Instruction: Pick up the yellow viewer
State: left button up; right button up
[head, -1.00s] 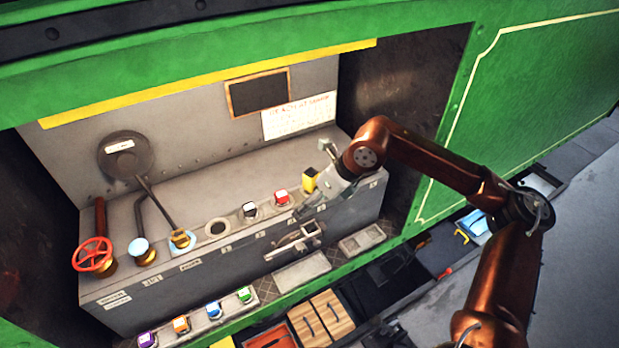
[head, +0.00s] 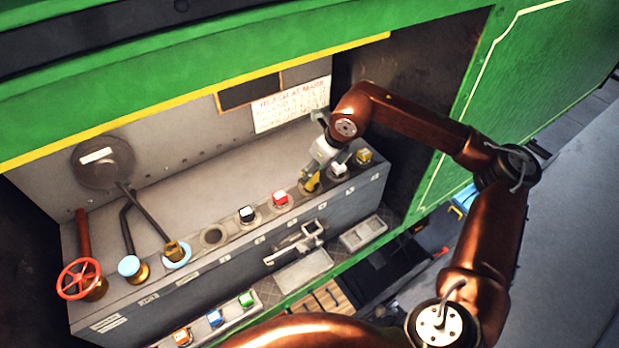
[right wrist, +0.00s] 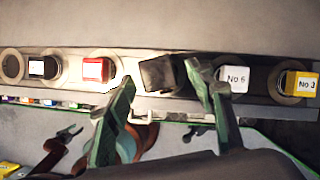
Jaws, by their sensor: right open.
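A row of square-topped viewers sits in the panel. In the head view my right gripper (head: 322,152) is over a yellow viewer (head: 311,184) right of the red one. In the right wrist view its fingers (right wrist: 165,95) are open, with a dark, shaded viewer (right wrist: 160,74) between and beyond them. Contact cannot be told. Another yellow viewer, labelled No 3 (right wrist: 301,86), sits at the row's right end; it also shows in the head view (head: 365,157). A small claw on a copper link, apparently my left gripper (right wrist: 68,133), is low in the wrist view.
An empty socket (head: 212,236) follows. Levers and a red wheel (head: 80,279) are at far left. A latch handle (head: 300,243) is on the panel front.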

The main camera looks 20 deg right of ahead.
jog(key=x, duration=0.3)
jog(key=shift+w+f+p, duration=0.1)
jog(key=shift+f+p, duration=0.1)
jog(key=shift+p, duration=0.1)
jog(key=c, duration=0.8)
pick_arm(q)
jog(key=shift+w+r, duration=0.25)
jog(key=shift+w, duration=0.25)
jog(key=shift+w+r, duration=0.25)
jog(key=shift+w, duration=0.2)
pick_arm(e)
grip_shut()
